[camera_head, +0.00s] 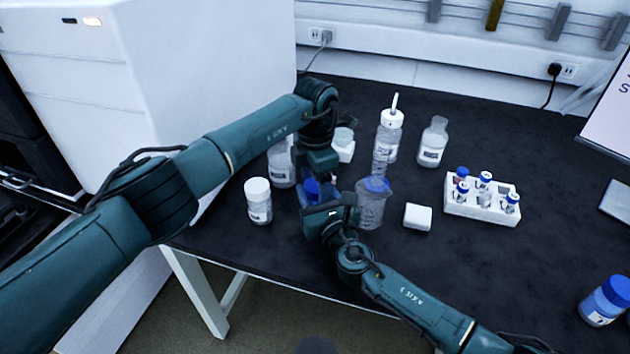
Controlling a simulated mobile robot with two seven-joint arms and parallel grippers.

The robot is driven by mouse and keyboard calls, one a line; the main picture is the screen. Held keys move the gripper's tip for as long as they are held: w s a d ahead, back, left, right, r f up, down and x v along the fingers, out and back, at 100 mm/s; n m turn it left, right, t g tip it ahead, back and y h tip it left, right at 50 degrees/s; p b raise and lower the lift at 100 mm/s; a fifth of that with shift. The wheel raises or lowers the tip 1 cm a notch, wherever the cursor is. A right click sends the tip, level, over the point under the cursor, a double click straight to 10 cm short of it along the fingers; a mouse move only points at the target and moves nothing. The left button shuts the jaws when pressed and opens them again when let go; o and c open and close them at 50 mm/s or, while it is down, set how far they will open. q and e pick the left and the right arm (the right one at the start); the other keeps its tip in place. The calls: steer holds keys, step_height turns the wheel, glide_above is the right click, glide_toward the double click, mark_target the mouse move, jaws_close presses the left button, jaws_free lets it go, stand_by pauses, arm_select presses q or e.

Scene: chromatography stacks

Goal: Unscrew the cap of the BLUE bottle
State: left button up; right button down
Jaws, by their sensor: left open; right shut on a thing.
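The blue bottle (316,190) stands near the left part of the black table, mostly hidden by my two grippers. Only patches of blue show, so I cannot make out its cap clearly. My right gripper (322,212) reaches in from the front and is shut on the bottle. My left gripper (318,172) points down right over the bottle's top and is open; its fingertips are hard to see, and I cannot tell whether they touch the cap.
Behind are a wash bottle (387,142) and a clear bottle (433,145). A vial rack (482,203) and a blue-capped jar (604,303) are farther right. The table's front right is mostly clear.

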arm_select(q)
steer(key=shift+r, duration=2.25)
arm_select(e)
steer(key=shift+a, duration=0.1)
steer(key=c, duration=0.7)
jaws_free()
steer(key=shift+o, duration=0.2)
